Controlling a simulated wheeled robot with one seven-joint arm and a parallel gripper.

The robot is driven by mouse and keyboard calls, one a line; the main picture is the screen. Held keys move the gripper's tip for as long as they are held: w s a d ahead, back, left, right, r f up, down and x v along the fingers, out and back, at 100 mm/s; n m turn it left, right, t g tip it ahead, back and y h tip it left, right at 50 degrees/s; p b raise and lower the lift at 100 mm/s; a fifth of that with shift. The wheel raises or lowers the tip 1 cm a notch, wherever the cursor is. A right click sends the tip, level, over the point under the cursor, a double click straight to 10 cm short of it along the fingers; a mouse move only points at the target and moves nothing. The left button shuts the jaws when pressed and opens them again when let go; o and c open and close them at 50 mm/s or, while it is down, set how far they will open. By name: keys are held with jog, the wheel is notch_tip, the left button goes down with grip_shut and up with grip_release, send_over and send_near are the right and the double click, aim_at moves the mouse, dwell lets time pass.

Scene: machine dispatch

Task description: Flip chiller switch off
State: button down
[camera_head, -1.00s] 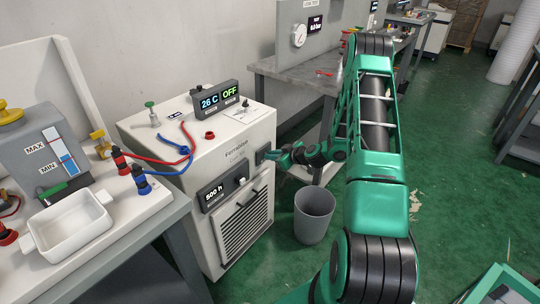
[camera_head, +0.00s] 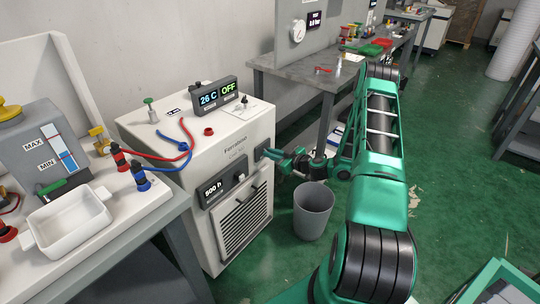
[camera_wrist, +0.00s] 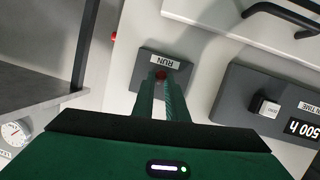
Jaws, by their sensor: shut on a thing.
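The chiller (camera_head: 236,172) is a white cabinet with a front grille, standing beside the left bench. Its top display (camera_head: 214,94) reads "26 C" and a green "OFF". In the wrist view a dark plate (camera_wrist: 146,67) labelled "RUN" sits on its front, with a small red-tipped switch (camera_wrist: 161,74) below the label. My gripper (camera_wrist: 162,84) is shut on this switch, its green fingers covering most of it. In the head view my gripper (camera_head: 268,153) reaches the upper right of the chiller front from the right. The switch's exact tilt is hidden.
Red and blue hoses (camera_head: 170,158) run to the left bench (camera_head: 120,232). A grey bin (camera_head: 313,212) stands under my arm. A grey table (camera_head: 300,78) is behind.

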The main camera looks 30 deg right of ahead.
jog(key=shift+d+f, duration=0.15)
jog(key=shift+d, duration=0.05)
jog(key=c, duration=1.8)
grip_release()
jog(key=shift+a, duration=0.1)
jog(key=shift+s, duration=0.1)
jog(key=v, duration=1)
jog(key=shift+s, duration=0.25)
